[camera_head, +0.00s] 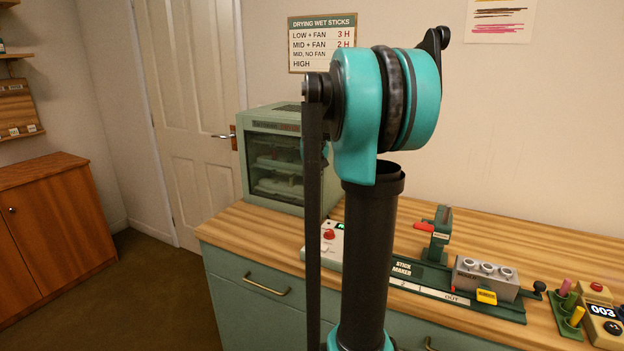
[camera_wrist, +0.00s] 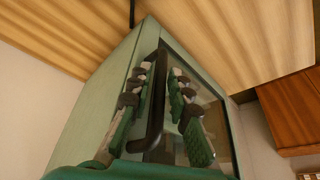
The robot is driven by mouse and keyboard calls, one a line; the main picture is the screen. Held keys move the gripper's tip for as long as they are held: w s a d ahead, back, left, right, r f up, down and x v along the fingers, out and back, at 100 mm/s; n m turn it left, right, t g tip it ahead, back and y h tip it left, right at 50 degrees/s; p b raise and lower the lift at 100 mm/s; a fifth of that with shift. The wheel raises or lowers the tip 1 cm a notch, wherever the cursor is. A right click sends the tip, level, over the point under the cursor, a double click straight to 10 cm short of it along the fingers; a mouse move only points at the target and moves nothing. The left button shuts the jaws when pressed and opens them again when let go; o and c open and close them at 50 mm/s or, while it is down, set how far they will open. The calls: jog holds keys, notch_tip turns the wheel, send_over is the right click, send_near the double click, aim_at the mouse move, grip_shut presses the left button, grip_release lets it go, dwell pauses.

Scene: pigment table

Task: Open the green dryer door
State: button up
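The green dryer (camera_head: 258,120) stands at the counter's back left in the head view. Its glass front door (camera_head: 262,155) looks shut, with racks visible behind it. The dryer also fills the middle of the wrist view (camera_wrist: 95,105), where the picture is turned over. A dark bar handle (camera_wrist: 156,105) runs along the door's edge there. My gripper (camera_wrist: 162,72) is at the door with its two fingers spread. The handle lies between the fingers, closer to the left one; firm contact cannot be told. In the head view my arm hides most of the gripper.
The stick maker (camera_head: 405,270) stands on the wooden counter (camera_head: 235,222) right of the dryer, with a metal mould block (camera_head: 485,277). A counter device (camera_head: 602,310) is at far right. A brown cabinet (camera_head: 50,225) stands left; floor before the room door is clear.

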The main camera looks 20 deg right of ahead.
grip_shut()
jog(key=shift+s, duration=0.1)
